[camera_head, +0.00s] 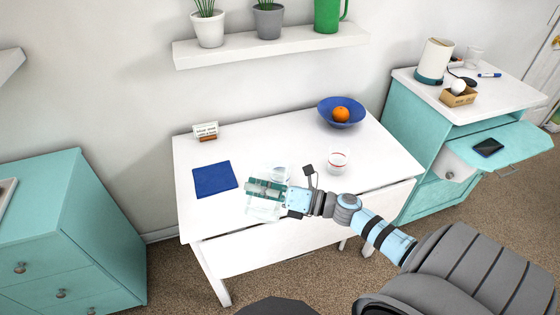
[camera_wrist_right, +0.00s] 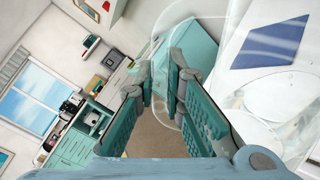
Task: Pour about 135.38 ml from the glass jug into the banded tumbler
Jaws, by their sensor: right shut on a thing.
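The glass jug (camera_head: 263,211) is clear and shows on both sides of my right gripper (camera_head: 265,189), over the front left part of the white table. My right gripper is shut on the jug. In the right wrist view, the fingers (camera_wrist_right: 163,88) close at the jug's clear wall or handle (camera_wrist_right: 228,97); I cannot tell which. The jug's contents and exact tilt are hard to tell. The banded tumbler (camera_head: 337,162) is a small clear glass with a red band, upright on the table, right of the jug and apart from it. My left gripper is not in view.
A blue napkin (camera_head: 214,180) lies left of the jug.

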